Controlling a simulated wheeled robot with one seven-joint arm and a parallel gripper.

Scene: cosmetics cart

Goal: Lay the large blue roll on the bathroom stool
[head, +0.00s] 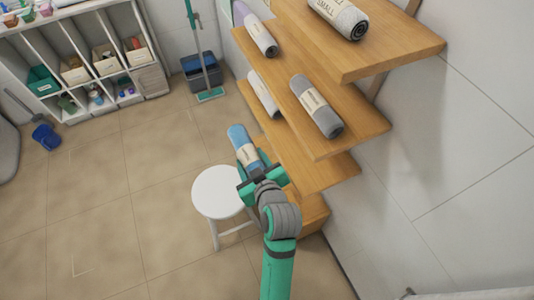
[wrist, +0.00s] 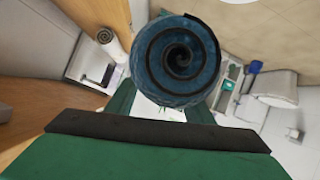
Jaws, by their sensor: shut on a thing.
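The large blue roll (head: 240,138) has a pale paper band around it. In the wrist view its spiral end (wrist: 176,62) faces the camera. My gripper (head: 254,170) is shut on the roll, in front of the wooden shelves. The bathroom stool (head: 210,193) has a round white seat and stands on the floor beside and below my gripper. The part of the seat that shows is bare; my gripper covers its right edge in the head view. I cannot tell exactly how high the roll is above the seat.
Stepped wooden shelves (head: 325,165) with grey rolls (head: 316,105) rise close on the right. A white cubby unit (head: 35,55) stands at the back left. A dark bucket (head: 202,68) and mop (head: 210,95) stand at the back wall. The tiled floor left of the stool is clear.

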